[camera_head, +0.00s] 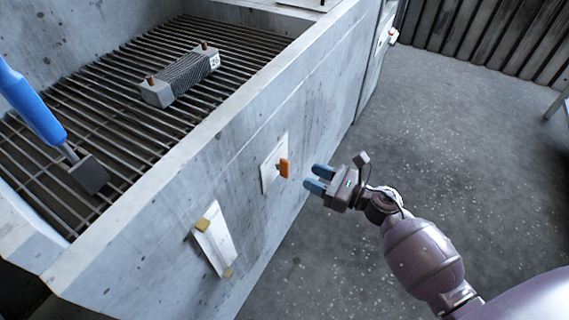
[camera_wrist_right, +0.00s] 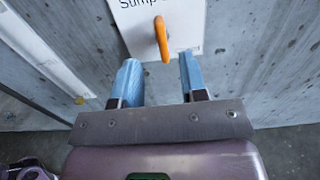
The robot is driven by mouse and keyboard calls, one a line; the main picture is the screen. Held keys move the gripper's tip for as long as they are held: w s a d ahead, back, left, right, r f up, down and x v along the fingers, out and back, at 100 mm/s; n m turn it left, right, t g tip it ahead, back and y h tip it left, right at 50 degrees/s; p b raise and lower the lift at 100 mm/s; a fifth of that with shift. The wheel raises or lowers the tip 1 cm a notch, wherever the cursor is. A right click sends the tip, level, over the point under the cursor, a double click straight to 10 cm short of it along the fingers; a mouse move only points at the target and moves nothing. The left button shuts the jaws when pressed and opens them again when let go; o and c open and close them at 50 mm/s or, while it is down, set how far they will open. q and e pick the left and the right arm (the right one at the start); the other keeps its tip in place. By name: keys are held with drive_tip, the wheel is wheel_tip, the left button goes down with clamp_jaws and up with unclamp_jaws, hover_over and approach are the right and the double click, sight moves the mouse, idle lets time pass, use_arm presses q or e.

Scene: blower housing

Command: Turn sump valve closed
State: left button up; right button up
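The sump valve is an orange handle (camera_head: 284,168) on a white plate (camera_head: 270,166) on the grey concrete side wall. In the right wrist view the orange handle (camera_wrist_right: 161,40) stands out from the plate (camera_wrist_right: 185,20), whose visible lettering starts with "Sump". My right gripper (camera_head: 314,179) has blue fingertips and is open and empty. It is just to the right of the handle in the head view, pointing at it. In the right wrist view the handle is ahead of the gap between the fingertips (camera_wrist_right: 160,78), and no contact shows. My left gripper is not in view.
A second white plate with yellowish ends (camera_head: 215,238) is on the same wall, nearer me. Inside the concrete basin, a ribbed block with copper-coloured pegs (camera_head: 180,78) and a blue-handled tool (camera_head: 38,108) rest on a metal grating (camera_head: 110,120). The floor to the right is clear.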

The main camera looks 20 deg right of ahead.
sight(289, 166)
drive_tip(key=x, duration=0.8)
drive_tip(key=shift+w+a, duration=0.2)
clamp_jaws()
